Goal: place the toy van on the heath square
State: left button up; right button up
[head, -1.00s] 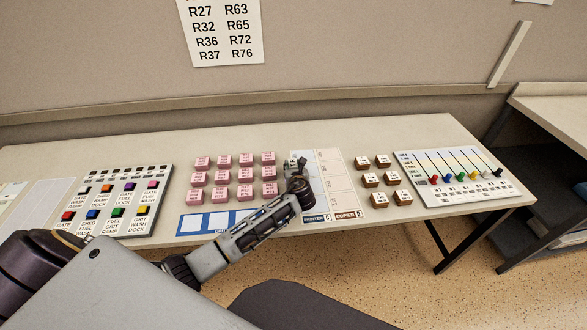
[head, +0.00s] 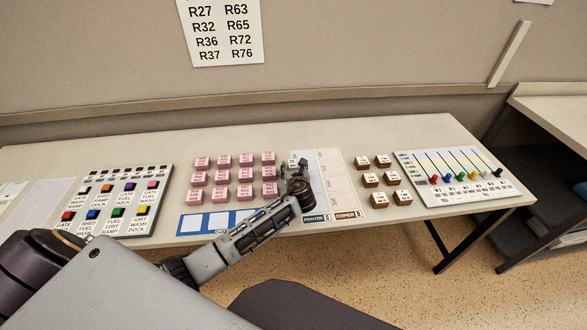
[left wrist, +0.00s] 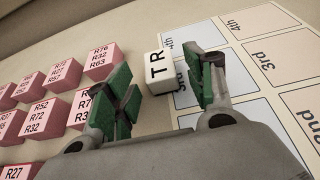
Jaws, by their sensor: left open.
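I recognise no toy van and no heath square in either view. My left gripper (head: 297,168) is low over the table between the pink blocks and a printed chart. In the left wrist view, its green-padded fingers (left wrist: 163,84) are apart. In the head view the cube (head: 291,163) is partly hidden by the gripper. The right gripper is out of view.
Rows of pink blocks (head: 222,177) lie left of the gripper, with a blue-framed strip (head: 190,225) in front. Brown blocks (head: 371,181) and a slider board (head: 415,165) are to the right. A board of coloured buttons (head: 165,185) is at left. The table's back strip (head: 330,135) is clear.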

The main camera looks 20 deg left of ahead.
pick_arm(q)
jog(key=shift+s+d+r, duration=0.2)
jog(key=shift+s+d, duration=0.05)
jog(key=shift+s, duration=0.1)
jog(key=v, duration=0.8)
jog(key=shift+s+p, duration=0.1)
jog(key=shift+p, duration=0.2)
jog(key=shift+s+d+r, duration=0.3)
jog(key=shift+s, duration=0.25)
jog(key=shift+s+d+r, duration=0.15)
jog(key=shift+s, duration=0.05)
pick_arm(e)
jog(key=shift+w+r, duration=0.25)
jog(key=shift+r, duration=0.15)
